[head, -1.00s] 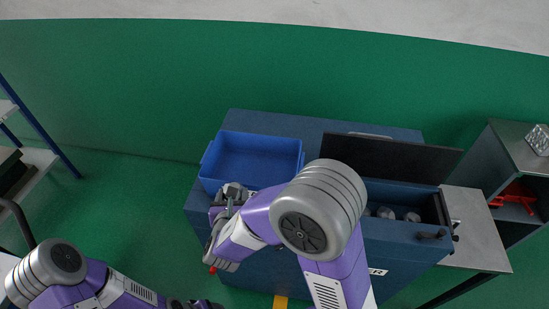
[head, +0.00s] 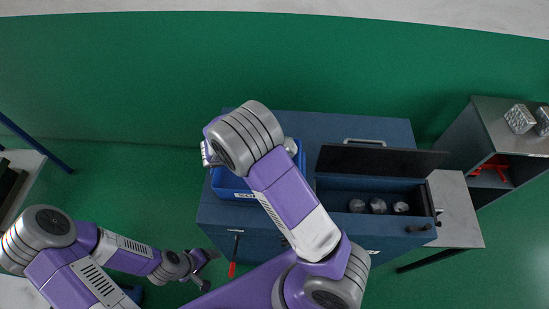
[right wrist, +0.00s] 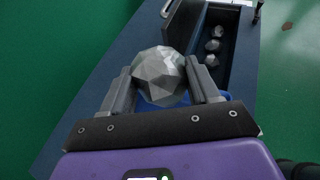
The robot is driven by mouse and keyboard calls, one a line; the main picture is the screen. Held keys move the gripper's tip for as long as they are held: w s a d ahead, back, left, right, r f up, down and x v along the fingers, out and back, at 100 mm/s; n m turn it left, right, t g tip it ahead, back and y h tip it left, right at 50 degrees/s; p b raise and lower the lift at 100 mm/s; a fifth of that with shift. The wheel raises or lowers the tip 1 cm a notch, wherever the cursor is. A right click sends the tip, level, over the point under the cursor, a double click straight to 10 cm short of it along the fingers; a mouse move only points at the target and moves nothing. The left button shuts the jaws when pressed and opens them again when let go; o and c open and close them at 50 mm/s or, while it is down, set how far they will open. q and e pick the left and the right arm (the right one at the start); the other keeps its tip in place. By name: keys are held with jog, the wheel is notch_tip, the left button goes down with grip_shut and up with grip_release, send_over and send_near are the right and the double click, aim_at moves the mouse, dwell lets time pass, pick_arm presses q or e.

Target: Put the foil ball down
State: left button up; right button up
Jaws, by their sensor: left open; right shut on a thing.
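The foil ball (right wrist: 160,76), grey and faceted, is between the fingers of my right gripper (right wrist: 163,70) in the right wrist view. That gripper is shut on it. In the head view my right arm reaches over the blue bin (head: 228,190) and hides most of it, along with the gripper. A small grey shape shows at the bin's right side; I cannot tell whether it is the ball. Blue bin edges show behind the ball in the wrist view. My left gripper (head: 208,268) is open and empty, low at the left of the cabinet.
The blue cabinet (head: 350,128) has an open compartment with a raised dark lid (head: 375,160). Three foil balls (head: 377,206) lie inside. A red-handled tool (head: 232,269) is at the cabinet's front. A grey shelf (head: 490,110) and side table (head: 455,205) stand right.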

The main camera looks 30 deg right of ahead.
jog(key=f+b, duration=0.3)
jog(key=f, duration=0.1)
jog(key=f+b, duration=0.8)
jog(key=shift+s+f, duration=0.15)
jog(key=shift+s, duration=0.1)
jog(key=shift+w+f+b, duration=0.1)
jog(key=shift+f+b, duration=0.4)
jog(key=shift+f, duration=0.2)
notch_tip(320, 180, down, 4)
jog(key=b, duration=0.3)
jog(key=shift+r, duration=0.1)
pick_arm(q)
notch_tip(320, 180, down, 14)
jog(key=shift+s+d+f, duration=0.15)
jog(key=shift+f, duration=0.1)
pick_arm(e)
jog(key=shift+s, duration=0.2)
jog(key=o, duration=1.1)
jog(key=shift+c, duration=0.2)
jog(key=o, duration=0.4)
jog(key=shift+w, duration=0.1)
